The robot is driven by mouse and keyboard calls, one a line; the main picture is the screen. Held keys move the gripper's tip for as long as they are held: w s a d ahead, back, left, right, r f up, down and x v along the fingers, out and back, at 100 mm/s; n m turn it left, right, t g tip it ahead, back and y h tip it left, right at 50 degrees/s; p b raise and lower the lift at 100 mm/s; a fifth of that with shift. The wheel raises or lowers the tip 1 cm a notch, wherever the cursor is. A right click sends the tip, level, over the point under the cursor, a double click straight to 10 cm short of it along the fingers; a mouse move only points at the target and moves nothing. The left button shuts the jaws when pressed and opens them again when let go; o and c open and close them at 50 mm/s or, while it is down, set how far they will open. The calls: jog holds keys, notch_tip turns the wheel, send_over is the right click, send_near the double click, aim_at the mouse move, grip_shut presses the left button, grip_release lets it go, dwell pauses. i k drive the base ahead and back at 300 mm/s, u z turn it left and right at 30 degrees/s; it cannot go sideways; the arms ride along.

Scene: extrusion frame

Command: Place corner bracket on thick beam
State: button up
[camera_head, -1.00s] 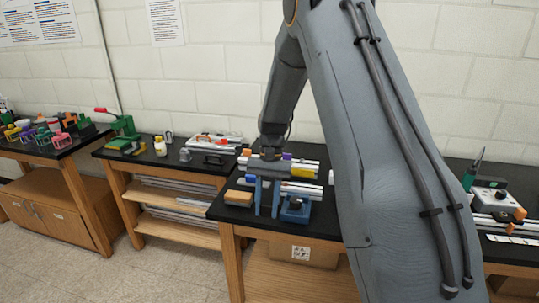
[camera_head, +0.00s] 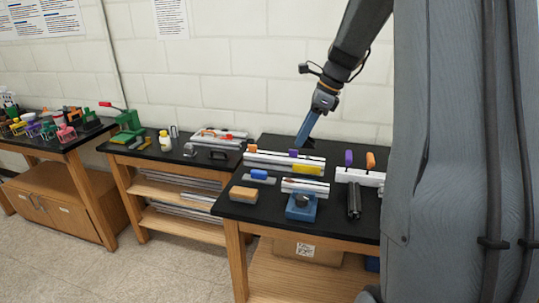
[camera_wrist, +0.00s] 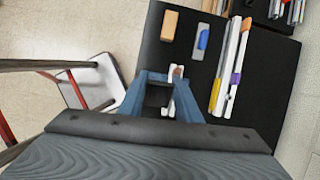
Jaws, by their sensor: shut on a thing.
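A long pale beam pair (camera_head: 270,162) carries orange, purple and yellow pieces. It also shows in the wrist view (camera_wrist: 221,75), right of my gripper.
A tan block (camera_head: 242,195), a grey plate with a blue block (camera_head: 259,176), a short white beam (camera_head: 303,184), a blue fixture (camera_head: 301,208) and dark bars (camera_head: 354,200) lie on the table. A white stool (camera_wrist: 92,82) stands on the floor.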

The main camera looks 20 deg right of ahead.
aim_at(275, 155)
jog(key=i, duration=0.9)
jog(key=z, duration=0.05)
